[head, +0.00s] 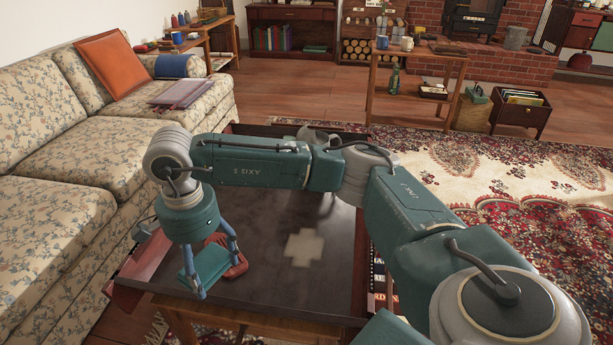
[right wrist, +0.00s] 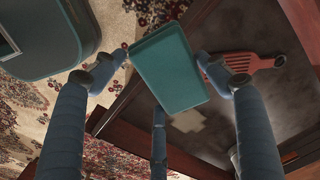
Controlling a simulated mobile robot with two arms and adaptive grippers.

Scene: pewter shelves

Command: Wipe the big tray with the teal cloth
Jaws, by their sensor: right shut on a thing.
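My right gripper (head: 212,275) is shut on the teal cloth (head: 203,262), a folded block, over the near left part of the big tray. The cloth (right wrist: 168,70) also shows between the fingers in the right wrist view. The big tray (head: 270,292) is dark with a raised rim. A pale, cross-shaped patch (head: 304,248) marks its floor near the middle. I cannot tell whether the cloth touches the tray. My arm hides much of the tray's far part. My left gripper is not in view.
A red comb (right wrist: 255,74) lies in the tray close to the gripper. A grey rounded thing (head: 312,136) is partly hidden at the tray's far side. The flowered sofa (head: 60,215) stands close on the left. The tray floor around the pale patch is clear.

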